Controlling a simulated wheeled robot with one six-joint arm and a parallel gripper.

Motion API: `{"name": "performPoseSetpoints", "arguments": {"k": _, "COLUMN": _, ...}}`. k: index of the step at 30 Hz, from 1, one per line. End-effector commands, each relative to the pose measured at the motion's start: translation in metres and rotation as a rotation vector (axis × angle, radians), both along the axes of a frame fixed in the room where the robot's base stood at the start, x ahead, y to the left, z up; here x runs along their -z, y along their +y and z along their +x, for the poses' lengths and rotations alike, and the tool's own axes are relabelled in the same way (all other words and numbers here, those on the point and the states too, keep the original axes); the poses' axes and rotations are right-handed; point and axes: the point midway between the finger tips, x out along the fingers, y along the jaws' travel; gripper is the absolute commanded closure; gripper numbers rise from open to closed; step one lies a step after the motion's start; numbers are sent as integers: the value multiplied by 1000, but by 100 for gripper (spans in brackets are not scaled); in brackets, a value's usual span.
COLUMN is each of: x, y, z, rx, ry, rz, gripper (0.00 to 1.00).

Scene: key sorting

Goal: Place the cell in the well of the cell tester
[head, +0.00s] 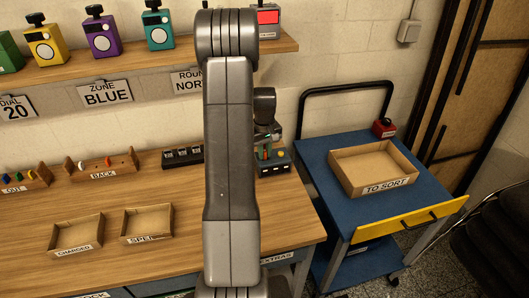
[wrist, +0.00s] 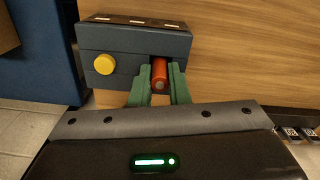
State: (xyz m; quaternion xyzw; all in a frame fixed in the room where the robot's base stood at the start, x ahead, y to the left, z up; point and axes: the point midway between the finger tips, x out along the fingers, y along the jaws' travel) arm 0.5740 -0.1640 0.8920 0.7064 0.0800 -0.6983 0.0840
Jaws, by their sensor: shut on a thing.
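The cell (wrist: 160,73) is an orange-red cylinder with a pale end, seen in the wrist view. My gripper (wrist: 160,84) has green fingers shut on its two sides. The cell tester (wrist: 118,42) is a dark blue-grey box with a round yellow button. The cell is at a dark recess in the tester's right part; I cannot tell whether it rests on the bottom of the well. In the head view, the tester (head: 274,168) stands at the bench's right end, and my gripper (head: 264,152) is over it, partly hidden by my arm.
A black rack (head: 183,158) stands left of the tester. Two open trays, one marked CHARGED (head: 77,235) and another beside it (head: 148,224), lie at the bench front. A blue cart (head: 318,165) with a TO SORT box (head: 374,187) stands to the right.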

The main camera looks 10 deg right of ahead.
Motion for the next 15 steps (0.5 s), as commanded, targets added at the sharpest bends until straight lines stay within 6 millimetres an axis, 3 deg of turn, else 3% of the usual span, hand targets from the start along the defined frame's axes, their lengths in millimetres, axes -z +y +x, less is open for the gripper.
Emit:
{"name": "performPoseSetpoints", "arguments": {"k": 1, "x": 11, "y": 1, "z": -4, "rx": 1, "ry": 12, "rz": 4, "gripper": 100}}
{"name": "performPoseSetpoints", "arguments": {"k": 5, "x": 12, "y": 1, "z": -5, "rx": 1, "ry": 17, "rz": 5, "gripper": 100}}
{"name": "performPoseSetpoints", "arguments": {"k": 6, "x": 13, "y": 2, "z": -5, "rx": 1, "ry": 18, "rz": 6, "gripper": 77}}
{"name": "performPoseSetpoints", "arguments": {"k": 8, "x": 13, "y": 2, "z": -6, "rx": 2, "ry": 18, "rz": 7, "gripper": 65}}
{"name": "performPoseSetpoints", "arguments": {"k": 15, "x": 15, "y": 3, "z": -6, "rx": 2, "ry": 21, "rz": 10, "gripper": 63}}
